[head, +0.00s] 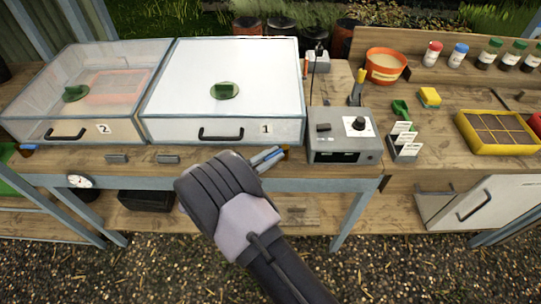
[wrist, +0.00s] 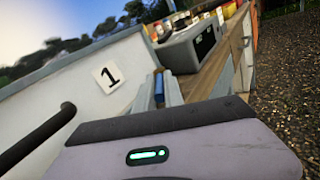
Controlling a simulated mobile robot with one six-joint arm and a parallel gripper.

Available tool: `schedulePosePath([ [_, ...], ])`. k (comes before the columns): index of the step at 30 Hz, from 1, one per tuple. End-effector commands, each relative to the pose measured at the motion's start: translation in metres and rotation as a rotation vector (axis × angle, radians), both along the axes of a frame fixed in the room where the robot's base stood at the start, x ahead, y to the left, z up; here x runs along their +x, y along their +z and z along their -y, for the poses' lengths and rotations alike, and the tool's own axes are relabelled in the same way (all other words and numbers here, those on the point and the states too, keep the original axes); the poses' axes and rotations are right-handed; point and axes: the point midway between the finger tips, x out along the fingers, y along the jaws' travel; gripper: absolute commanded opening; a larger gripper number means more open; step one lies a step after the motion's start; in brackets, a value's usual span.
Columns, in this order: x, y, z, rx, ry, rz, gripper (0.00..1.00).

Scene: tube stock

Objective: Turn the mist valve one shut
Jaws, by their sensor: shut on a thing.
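Mist valve one sits at the bench front below the right end of the case marked 1. In the head view only a small brass-coloured bit of the valve (head: 286,150) shows past my fingertips. My gripper (head: 268,159) reaches in from below and is shut on its blue handle. In the wrist view the blue handle (wrist: 158,84) stands between my two grey fingers. The fingers hide most of the handle, so I cannot tell its exact angle. A similar blue-handled valve (head: 27,150) is at the far left, below the case marked 2.
A grey control box (head: 343,148) stands just right. Case 2 (head: 120,131) is left. Gravel is open in front.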

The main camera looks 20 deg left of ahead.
Motion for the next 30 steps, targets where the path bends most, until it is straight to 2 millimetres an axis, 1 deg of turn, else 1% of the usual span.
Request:
schedulePosePath([
  [1, -0.0002, -0.0036, -0.0005, 0.001, -0.021, 0.0, 0.0],
  [11, -0.0003, -0.0016, -0.0003, 0.001, -0.13, 0.0, 0.0],
  [26, -0.0001, -0.0004, 0.0, 0.0, -0.147, 0.0, 0.0],
  [27, -0.0001, -0.0004, 0.0, 0.0, -0.147, 0.0, 0.2],
  [29, -0.0001, -0.0003, 0.0, 0.0, -0.146, 0.001, 0.32],
  [30, 0.0, -0.0003, 0.0, 0.0, -0.146, 0.001, 0.34],
])
